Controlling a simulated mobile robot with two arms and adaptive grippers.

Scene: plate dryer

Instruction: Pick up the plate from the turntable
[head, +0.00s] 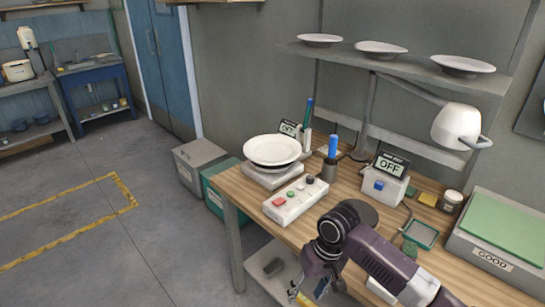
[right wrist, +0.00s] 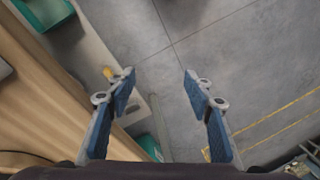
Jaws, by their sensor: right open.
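A white plate (head: 272,151) lies on the turntable (head: 272,174), a low light-grey base at the left end of the wooden workbench. My right gripper (head: 312,292) is at the bottom of the head view, in front of the bench's front edge and well apart from the plate. In the right wrist view my right gripper (right wrist: 160,85) is open and empty, with its two blue-padded fingers spread over the grey floor. The plate does not show in the right wrist view. My left gripper is not in view.
A control box with coloured buttons (head: 295,201) stands in front of the turntable. A blue-handled tool in a cup (head: 331,165) and an OFF sign (head: 289,129) stand close by. Three plates lie on the shelf (head: 400,68) above. Bins (head: 199,163) stand left of the bench.

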